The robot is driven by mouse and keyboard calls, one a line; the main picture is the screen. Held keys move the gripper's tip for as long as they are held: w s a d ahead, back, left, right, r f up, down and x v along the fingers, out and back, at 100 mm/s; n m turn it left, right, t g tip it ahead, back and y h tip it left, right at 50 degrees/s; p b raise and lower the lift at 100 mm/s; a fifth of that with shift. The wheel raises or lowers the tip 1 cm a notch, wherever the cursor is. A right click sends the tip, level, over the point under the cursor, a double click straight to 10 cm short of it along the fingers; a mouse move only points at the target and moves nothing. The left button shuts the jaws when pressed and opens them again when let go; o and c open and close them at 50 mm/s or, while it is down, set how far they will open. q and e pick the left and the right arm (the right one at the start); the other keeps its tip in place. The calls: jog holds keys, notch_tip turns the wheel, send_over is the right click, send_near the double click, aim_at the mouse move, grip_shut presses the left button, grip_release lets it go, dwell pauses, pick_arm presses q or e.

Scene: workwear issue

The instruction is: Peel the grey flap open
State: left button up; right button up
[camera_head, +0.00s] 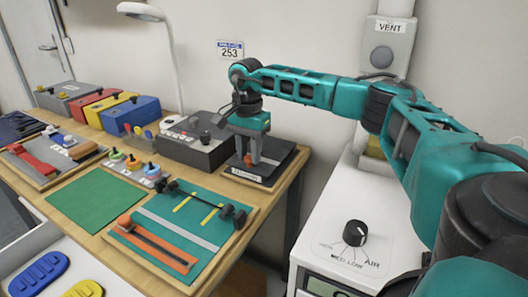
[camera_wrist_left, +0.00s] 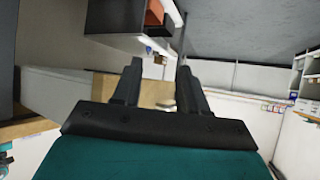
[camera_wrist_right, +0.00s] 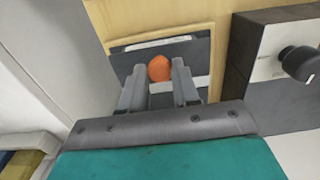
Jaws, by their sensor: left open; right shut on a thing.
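A dark grey flat panel (camera_head: 282,160) lies on the table's right end, with a pale label (camera_head: 246,174) on its front edge. It may carry the grey flap, but I cannot tell the flap's edges. My right gripper (camera_head: 250,160) points down over this panel. In the right wrist view its fingers (camera_wrist_right: 158,72) are closed about a round orange piece (camera_wrist_right: 159,67), with the dark panel (camera_wrist_right: 198,52) behind. My left gripper (camera_wrist_left: 160,66) is open and empty, away from the table. It is not visible in the head view.
A green board with strips and black handles (camera_head: 180,225) lies in front. Red, yellow and blue boxes (camera_head: 130,115) stand at the back left. A white cabinet with a dial (camera_head: 355,233) stands right.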

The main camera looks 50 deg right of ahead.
jog(key=shift+c, duration=0.7)
jog(key=shift+d+r+p, duration=0.2)
jog(key=shift+r+p, duration=0.85)
jog(key=shift+p, duration=0.05)
jog(key=shift+w+d+r+p, duration=0.1)
jog(key=shift+d+r+p, duration=0.1)
jog(key=shift+r+p, duration=0.4)
jog(key=shift+f, duration=0.1)
